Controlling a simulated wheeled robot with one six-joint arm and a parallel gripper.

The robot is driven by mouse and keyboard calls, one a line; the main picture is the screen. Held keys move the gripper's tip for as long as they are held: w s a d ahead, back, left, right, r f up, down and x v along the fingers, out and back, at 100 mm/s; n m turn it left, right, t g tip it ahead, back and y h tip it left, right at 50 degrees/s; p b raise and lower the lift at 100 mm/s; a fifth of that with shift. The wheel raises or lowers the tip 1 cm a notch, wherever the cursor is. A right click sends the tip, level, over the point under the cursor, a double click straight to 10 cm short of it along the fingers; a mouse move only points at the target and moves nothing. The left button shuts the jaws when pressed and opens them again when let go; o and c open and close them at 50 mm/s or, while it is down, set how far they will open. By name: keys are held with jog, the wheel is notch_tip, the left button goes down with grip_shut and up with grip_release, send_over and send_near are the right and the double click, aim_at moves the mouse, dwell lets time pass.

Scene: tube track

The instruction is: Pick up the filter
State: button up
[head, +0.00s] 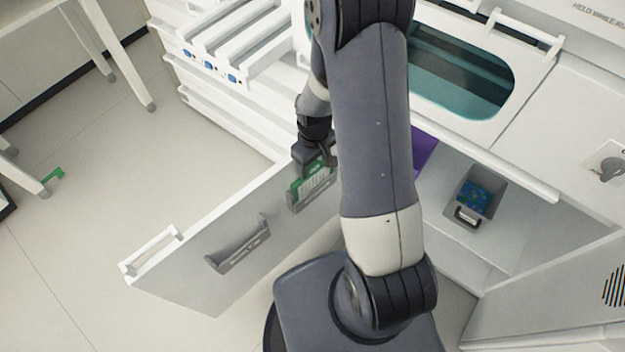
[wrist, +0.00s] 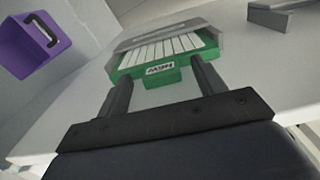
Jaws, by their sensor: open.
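The filter is a green-framed piece with white pleats and a small printed label. In the wrist view the filter (wrist: 165,52) sits in a grey holder (wrist: 135,38) on the white door panel, with its green tab towards me. In the head view the filter (head: 313,180) shows on the inner face of the open door (head: 190,240), partly hidden by my arm. My gripper (wrist: 160,85) is open, its two dark fingers on either side of the green tab. I cannot tell whether they touch it. It also shows in the head view (head: 318,160).
A second grey holder (head: 238,245) on the door looks empty. A purple bin (wrist: 38,45) stands inside the cabinet, left in the wrist view. A grey handled container (head: 474,198) sits in the cabinet. A green object (head: 53,175) lies by a table leg.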

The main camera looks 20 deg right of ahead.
jog(key=shift+c, duration=0.4)
jog(key=c, duration=1)
notch_tip(320, 180, up, 28)
jog(key=p, duration=0.3)
jog(key=shift+r+p, duration=0.1)
jog(key=shift+p, duration=0.3)
jog(key=shift+r, duration=0.15)
dwell(0.4)
